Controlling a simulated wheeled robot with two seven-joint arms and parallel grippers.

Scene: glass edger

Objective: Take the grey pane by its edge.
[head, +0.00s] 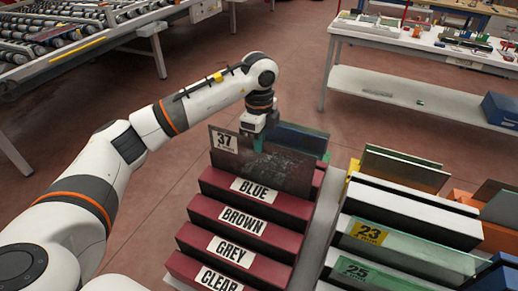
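A dark grey, see-through pane (285,172) with a white "37" label stands upright in the maroon stepped rack (268,208), behind the step marked BLUE. My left gripper (259,142) points down at the pane's top edge from above. One teal fingertip shows in front of the pane's upper part; the other finger is hidden. Whether the fingers touch the glass or are closed on it cannot be told. The step marked GREY (231,252) is lower in the rack, and no pane shows standing at it. My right gripper is not in view.
A bluish pane (305,139) stands just behind the dark pane. A roller conveyor (60,45) is at upper left, a workbench (425,45) at upper right. Floor between is clear.

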